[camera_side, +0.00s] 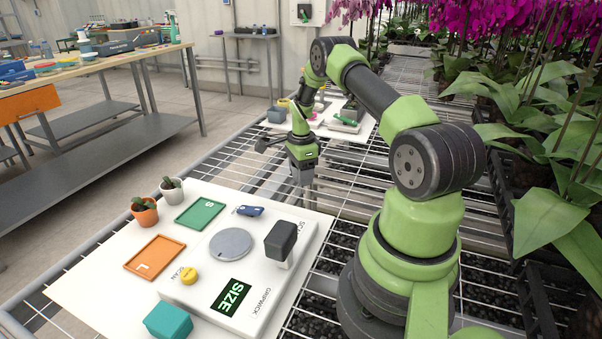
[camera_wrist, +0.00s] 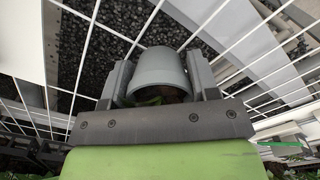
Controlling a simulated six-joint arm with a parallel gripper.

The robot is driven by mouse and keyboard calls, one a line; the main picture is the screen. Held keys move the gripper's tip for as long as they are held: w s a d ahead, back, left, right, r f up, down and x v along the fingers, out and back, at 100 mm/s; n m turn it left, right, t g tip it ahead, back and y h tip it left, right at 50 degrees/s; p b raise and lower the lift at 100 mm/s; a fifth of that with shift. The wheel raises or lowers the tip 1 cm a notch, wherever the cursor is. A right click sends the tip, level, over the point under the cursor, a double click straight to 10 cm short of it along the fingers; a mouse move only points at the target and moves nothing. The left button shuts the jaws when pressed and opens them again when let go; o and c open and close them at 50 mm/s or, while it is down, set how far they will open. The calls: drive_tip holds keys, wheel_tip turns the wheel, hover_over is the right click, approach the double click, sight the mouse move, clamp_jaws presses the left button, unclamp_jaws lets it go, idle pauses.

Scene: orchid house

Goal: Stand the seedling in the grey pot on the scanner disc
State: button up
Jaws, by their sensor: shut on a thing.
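My gripper (camera_side: 307,190) points down over the wire bench, behind and to the right of the scanner. In the wrist view my gripper (camera_wrist: 163,85) is shut on a grey pot (camera_wrist: 158,68), with green leaves showing at the palm end. The pot is hard to make out in the side view. The round grey scanner disc (camera_side: 230,243) is bare, on the white scanner base (camera_side: 202,290). My gripper is well apart from the disc.
A dark scanner head (camera_side: 281,240) stands right of the disc. A pale pot (camera_side: 172,193) and an orange pot (camera_side: 145,215) hold plants at the left. A green tray (camera_side: 200,214), orange tray (camera_side: 155,255), blue object (camera_side: 249,211) and teal box (camera_side: 168,322) surround the scanner.

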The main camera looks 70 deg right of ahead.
wheel_tip(320, 180, up, 9)
drive_tip(key=shift+w+a, duration=0.15)
drive_tip(key=w+a+r+n, duration=0.2)
drive_tip(key=w+a, duration=0.1)
drive_tip(key=a, duration=0.5)
wheel_tip(320, 180, up, 2)
drive_tip(key=n, duration=0.7)
hover_over(230, 242)
wheel_tip(230, 242, down, 10)
drive_tip(key=shift+r, duration=0.2)
drive_tip(key=shift+f, duration=0.15)
drive_tip(key=o, duration=1)
